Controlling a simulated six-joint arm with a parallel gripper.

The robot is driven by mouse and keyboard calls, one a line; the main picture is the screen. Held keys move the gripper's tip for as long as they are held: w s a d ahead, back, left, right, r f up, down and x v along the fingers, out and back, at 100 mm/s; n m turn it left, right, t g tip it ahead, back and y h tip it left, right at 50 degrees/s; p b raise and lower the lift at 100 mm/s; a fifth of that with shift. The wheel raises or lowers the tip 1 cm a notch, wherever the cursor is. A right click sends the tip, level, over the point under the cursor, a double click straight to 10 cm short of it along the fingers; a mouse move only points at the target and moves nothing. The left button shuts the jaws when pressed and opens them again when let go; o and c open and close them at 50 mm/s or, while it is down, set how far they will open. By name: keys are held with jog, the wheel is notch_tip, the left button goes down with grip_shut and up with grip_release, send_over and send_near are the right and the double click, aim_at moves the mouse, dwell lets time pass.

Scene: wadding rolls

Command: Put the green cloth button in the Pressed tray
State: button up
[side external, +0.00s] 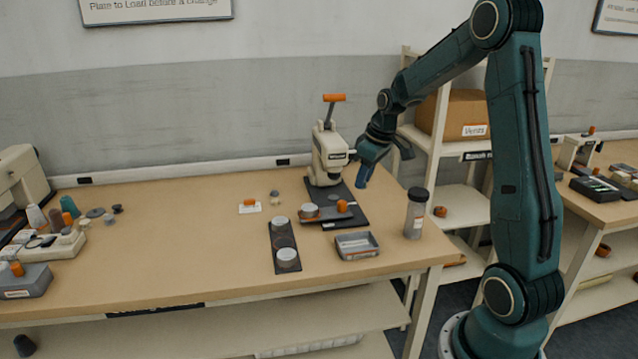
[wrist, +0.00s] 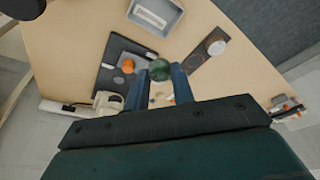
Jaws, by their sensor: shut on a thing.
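My gripper (side external: 361,182) hangs above the table, to the right of the bench press, with its blue fingers pointing down. In the wrist view, my gripper (wrist: 161,76) is shut on the green cloth button (wrist: 160,69), a round dark green piece at the fingertips. I cannot make out the button in the side view. A small grey open tray (side external: 357,245) lies near the table's front right, and shows at the top of the wrist view (wrist: 177,27). It looks empty apart from a pale patch; no label reading Pressed is legible.
The press (side external: 328,155) stands behind a black base with an orange knob (side external: 342,206). A black strip (side external: 275,243) with white-topped round pieces lies left of the tray. A tall canister (side external: 415,213) stands right of it. The table's front left middle is clear.

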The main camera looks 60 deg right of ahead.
send_over(356, 248)
jog(key=f, duration=1.5)
jog(key=shift+s+f, duration=0.35)
jog(key=shift+s, duration=0.05)
jog(key=shift+f, duration=0.1)
jog(key=shift+f, duration=1.8)
jog(key=shift+f, duration=0.1)
jog(key=o, duration=0.7)
jog(key=shift+o, duration=0.2)
jog(key=v, duration=1.2)
jog(key=shift+r, duration=0.25)
